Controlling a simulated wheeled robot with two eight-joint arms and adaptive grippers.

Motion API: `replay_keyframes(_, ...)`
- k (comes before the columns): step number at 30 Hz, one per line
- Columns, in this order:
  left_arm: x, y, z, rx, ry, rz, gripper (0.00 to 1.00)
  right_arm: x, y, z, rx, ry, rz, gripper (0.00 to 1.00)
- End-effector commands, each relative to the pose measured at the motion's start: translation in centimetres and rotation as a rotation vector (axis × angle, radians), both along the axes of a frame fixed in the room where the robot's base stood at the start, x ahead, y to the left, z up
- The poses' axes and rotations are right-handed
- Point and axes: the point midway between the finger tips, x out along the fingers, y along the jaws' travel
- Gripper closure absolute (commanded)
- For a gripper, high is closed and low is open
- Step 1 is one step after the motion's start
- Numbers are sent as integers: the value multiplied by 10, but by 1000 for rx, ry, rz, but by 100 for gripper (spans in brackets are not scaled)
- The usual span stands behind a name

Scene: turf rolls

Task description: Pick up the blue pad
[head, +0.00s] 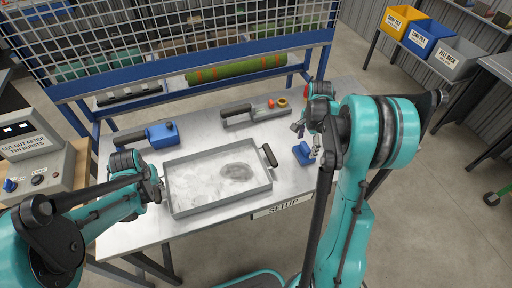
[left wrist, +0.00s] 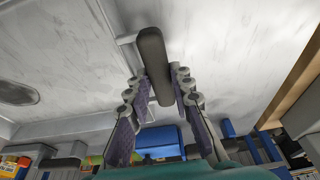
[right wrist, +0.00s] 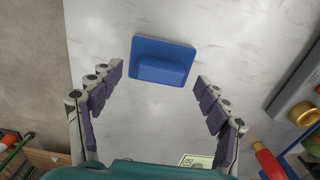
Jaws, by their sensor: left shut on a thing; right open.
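The blue pad (head: 303,153) lies on the grey table to the right of the shallow metal tray (head: 222,202). In the right wrist view the pad (right wrist: 163,60) is a flat blue plate with a raised block on it. My right gripper (head: 312,150) is open beside the pad in the head view. In the right wrist view its fingers (right wrist: 157,76) are spread on either side, just short of the pad, with nothing between them. My left gripper (head: 157,187) is at the tray's left side. In the left wrist view it (left wrist: 160,80) is shut on the tray's dark handle (left wrist: 154,52).
The tray's other dark handle (head: 269,155) is left of the pad. A blue tool with a dark handle (head: 162,134) and a grey tool (head: 250,112) lie at the table's back. A wire rack (head: 170,45) stands behind. A control box (head: 32,150) is at the left.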

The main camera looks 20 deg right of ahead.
Motion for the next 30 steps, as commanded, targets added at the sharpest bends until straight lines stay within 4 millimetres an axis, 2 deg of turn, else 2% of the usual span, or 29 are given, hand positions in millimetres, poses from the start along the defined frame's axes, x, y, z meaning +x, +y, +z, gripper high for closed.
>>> replay_keyframes(1,0,0,0,-1,0,0,100,2,0,-9,0,0,0,24)
replay_keyframes(5,0,0,0,-1,0,0,100,1,0,-23,-1,-1,0,24)
replay_keyframes(13,0,0,0,-1,1,0,100,1,0,-26,-1,-1,0,24)
replay_keyframes(19,0,0,0,-1,1,0,100,1,0,-26,-1,-1,0,77)
replay_keyframes(30,0,0,0,0,1,0,100,1,0,-20,-1,-1,0,79)
